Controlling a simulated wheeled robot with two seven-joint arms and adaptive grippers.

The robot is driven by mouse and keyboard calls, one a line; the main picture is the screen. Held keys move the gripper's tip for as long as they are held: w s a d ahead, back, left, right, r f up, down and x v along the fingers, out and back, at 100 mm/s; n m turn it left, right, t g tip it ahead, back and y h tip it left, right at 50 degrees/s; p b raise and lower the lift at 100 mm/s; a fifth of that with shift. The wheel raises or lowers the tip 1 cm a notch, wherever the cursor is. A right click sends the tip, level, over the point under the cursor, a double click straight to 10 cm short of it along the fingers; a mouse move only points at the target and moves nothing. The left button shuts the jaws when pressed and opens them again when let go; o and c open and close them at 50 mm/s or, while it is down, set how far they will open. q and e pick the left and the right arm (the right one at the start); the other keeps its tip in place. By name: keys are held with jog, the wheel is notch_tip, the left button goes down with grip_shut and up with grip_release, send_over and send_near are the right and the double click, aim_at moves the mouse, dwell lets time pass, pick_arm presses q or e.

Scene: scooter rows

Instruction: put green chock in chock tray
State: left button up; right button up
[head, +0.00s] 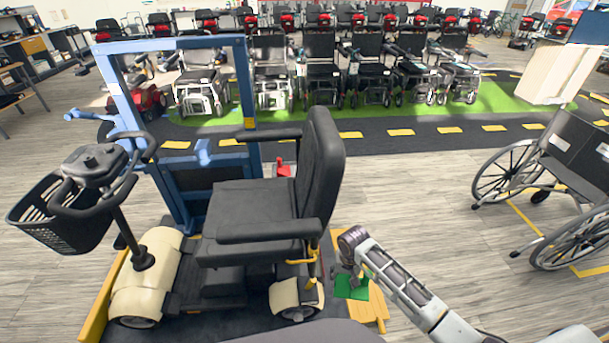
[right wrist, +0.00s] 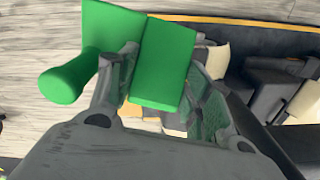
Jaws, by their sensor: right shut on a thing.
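The green chock (head: 352,288) is at the end of my right arm in the head view, just right of the scooter's rear wheel. My right gripper (head: 349,272) points down and is shut on it. In the right wrist view the chock (right wrist: 165,62) shows large, with a flat body and a round knob at its left, between the fingers of my right gripper (right wrist: 158,88). A yellow wooden slatted piece (head: 373,306) lies beneath and beside the chock; I cannot tell whether it is the chock tray. My left gripper is not in view.
A mobility scooter (head: 255,205) with a black seat and basket stands on a dark, yellow-edged platform by a blue frame (head: 250,90). A red object (head: 284,170) sits behind the seat. A wheelchair (head: 560,180) stands at right. Floor between it and my arm is clear.

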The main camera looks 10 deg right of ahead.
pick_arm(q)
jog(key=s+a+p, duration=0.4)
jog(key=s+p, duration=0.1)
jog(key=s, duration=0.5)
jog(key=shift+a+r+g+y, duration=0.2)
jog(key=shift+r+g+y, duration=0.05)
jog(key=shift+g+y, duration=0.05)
pick_arm(e)
notch_tip(320, 180, up, 10)
jog(key=a+n, duration=0.2)
jog(key=n, duration=0.2)
jog(key=shift+s+a, duration=0.15)
jog(key=shift+s, duration=0.3)
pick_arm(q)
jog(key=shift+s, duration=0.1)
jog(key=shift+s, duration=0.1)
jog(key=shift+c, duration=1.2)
